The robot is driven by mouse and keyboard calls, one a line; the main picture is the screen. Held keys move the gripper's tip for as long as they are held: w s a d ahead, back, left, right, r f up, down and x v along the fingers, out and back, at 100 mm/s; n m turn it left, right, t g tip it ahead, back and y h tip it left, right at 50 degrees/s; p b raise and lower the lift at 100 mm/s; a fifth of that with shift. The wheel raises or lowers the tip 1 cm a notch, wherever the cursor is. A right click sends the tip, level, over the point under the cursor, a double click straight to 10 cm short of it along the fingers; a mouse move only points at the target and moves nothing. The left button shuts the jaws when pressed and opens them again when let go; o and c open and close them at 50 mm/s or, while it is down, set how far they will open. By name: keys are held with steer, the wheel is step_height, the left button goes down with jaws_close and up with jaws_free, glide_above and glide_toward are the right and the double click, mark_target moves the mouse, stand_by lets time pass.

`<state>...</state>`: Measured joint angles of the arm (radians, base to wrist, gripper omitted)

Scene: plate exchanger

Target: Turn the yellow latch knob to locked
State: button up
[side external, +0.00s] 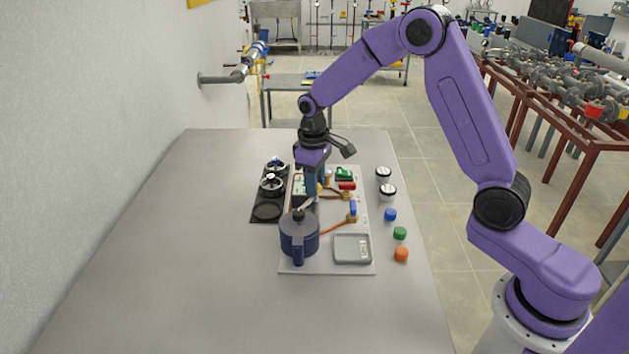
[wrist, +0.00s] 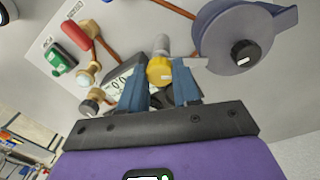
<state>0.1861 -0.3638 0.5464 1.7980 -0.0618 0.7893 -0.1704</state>
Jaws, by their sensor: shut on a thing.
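The yellow latch knob (wrist: 159,71) shows in the wrist view between the two blue fingertips of my gripper (wrist: 158,80). A grey cylindrical stem (wrist: 161,46) extends beyond the knob. My gripper is shut on the knob, one finger on each side. In the side external view my gripper (side external: 311,190) points down over the grey board, just behind the dark blue pot-shaped housing. The knob cannot be made out there. I cannot read which way the latch points.
The dark blue housing (side external: 299,238) with a black top knob stands close by; it also fills the upper right of the wrist view (wrist: 225,35). A display box (wrist: 121,78), red and green handles, and copper pipes crowd the board (side external: 330,267). Loose caps (side external: 400,233) lie right. The table's left is clear.

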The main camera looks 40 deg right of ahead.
steer(key=shift+r+n, duration=0.1)
steer(key=shift+n, duration=1.1)
steer(key=o, duration=1.1)
steer(key=shift+c, duration=0.2)
step_height(320, 180, up, 17)
steer(key=shift+s+a+r, duration=0.15)
steer(key=shift+s+a, duration=0.1)
steer(key=shift+a, duration=0.05)
steer(key=s+a+f+n, duration=0.2)
steer(key=s+a, duration=0.1)
steer(key=s, duration=0.5)
steer(key=s+a+f+n, duration=0.1)
steer(key=s+a+f, duration=0.15)
steer(key=s, duration=0.55)
steer(key=s+d+f+n, duration=0.1)
steer(key=s+d+f, duration=0.1)
steer(key=s, duration=0.7)
steer(key=s+d+f+n+y, duration=0.1)
steer(key=s+d+f, duration=0.1)
steer(key=s, duration=0.7)
steer(key=shift+s+d+f+n, duration=0.15)
steer(key=shift+s+f+n, duration=0.15)
steer(key=shift+f+n, duration=0.1)
